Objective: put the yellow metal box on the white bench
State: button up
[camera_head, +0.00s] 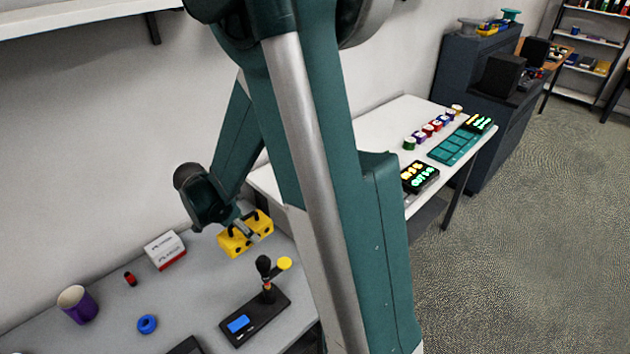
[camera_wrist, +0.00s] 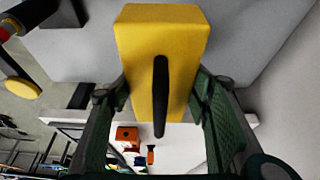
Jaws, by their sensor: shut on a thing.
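The yellow metal box (camera_head: 236,244) with dark handles shows at the back right of the grey bench in the head view. My gripper (camera_head: 246,220) is shut on it from above. In the wrist view, the yellow box (camera_wrist: 190,45) sits between both fingers of my gripper (camera_wrist: 162,95), with its black handle facing the camera. I cannot tell whether the box touches the grey surface. The white bench (camera_head: 382,125) stands behind and right of my arm, which hides part of it.
On the grey bench (camera_head: 195,290) are a white-red carton (camera_head: 165,250), a purple mug (camera_head: 77,305), a blue ring (camera_head: 147,324) and a black stand with a yellow disc (camera_head: 285,263). The white bench carries several spools (camera_head: 428,131), a teal tray (camera_head: 455,147) and lit black devices (camera_head: 420,176). Its back left is clear.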

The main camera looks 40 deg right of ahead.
jog(key=shift+w+d, duration=0.1)
jog(key=shift+w+d+r, duration=0.25)
jog(key=shift+w+d, duration=0.1)
jog(key=shift+d, duration=0.2)
jog(key=w+d+r+p, duration=0.2)
jog(key=w+d, duration=0.1)
jog(key=d, duration=0.5)
jog(key=w+d+r+n+p, duration=0.1)
jog(key=w+d+p, duration=0.1)
jog(key=d, duration=0.6)
jog(key=w+d+r+n+t+p, duration=0.1)
jog(key=w+d, duration=0.3)
jog(key=d, duration=0.5)
jog(key=shift+r+p, duration=0.45)
jog(key=shift+r, duration=0.4)
jog(key=s+d+r+n+p, duration=0.1)
jog(key=d+r+p, duration=0.1)
jog(key=d, duration=1.1)
jog(key=s+d+r+n+p, duration=0.1)
jog(key=d+r+p, duration=0.1)
jog(key=d, duration=1)
jog(key=shift+d+r+t, duration=0.35)
jog(key=shift+r+t, duration=0.05)
jog(key=shift+r, duration=0.15)
jog(key=shift+f, duration=0.1)
jog(key=shift+f, duration=3)
